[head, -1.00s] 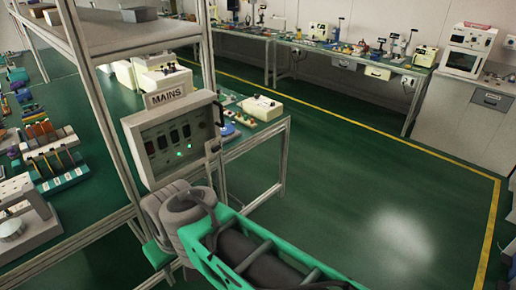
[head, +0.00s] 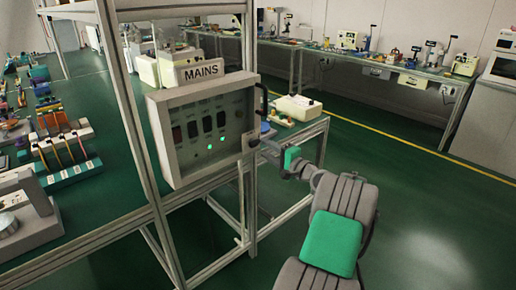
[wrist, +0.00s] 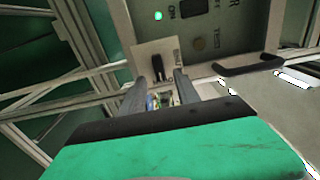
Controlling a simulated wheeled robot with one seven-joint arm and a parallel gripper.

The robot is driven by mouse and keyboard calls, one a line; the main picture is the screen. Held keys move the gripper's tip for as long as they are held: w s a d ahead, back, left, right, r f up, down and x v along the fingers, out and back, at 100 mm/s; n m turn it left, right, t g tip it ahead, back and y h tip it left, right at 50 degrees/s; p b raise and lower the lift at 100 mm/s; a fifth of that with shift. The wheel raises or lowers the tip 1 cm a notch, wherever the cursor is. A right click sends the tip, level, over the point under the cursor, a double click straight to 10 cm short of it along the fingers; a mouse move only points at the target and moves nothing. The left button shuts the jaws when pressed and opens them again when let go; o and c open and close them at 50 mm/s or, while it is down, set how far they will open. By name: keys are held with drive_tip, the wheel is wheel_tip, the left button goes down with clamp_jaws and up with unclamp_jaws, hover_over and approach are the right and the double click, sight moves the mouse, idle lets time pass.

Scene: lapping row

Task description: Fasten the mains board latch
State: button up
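The mains board (head: 205,125) is a grey cabinet with a MAINS sign on top, dark switches and green lights on its front. Its latch, a black lever (wrist: 156,66) on a pale plate (wrist: 145,50), is at the board's edge in the wrist view; in the head view a small dark piece (head: 253,139) shows at the lower right edge. My gripper (wrist: 160,80) is open, its two fingers apart and pointing at the lever. The lever shows between and just beyond the fingertips; I cannot tell whether they touch. The gripper also shows in the head view (head: 264,148).
A black handle (wrist: 248,65) stands out from the board near the latch. Frame posts (head: 125,110) flank the board. A bench with a pale device (head: 297,107) is behind my gripper. The green floor to the right is open.

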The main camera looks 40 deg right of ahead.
sight(257, 145)
drive_tip(key=w, duration=0.4)
drive_tip(key=shift+w+a+f, duration=0.1)
drive_tip(key=shift+w+a, duration=0.25)
drive_tip(key=shift+w, duration=0.05)
drive_tip(key=shift+c, duration=0.6)
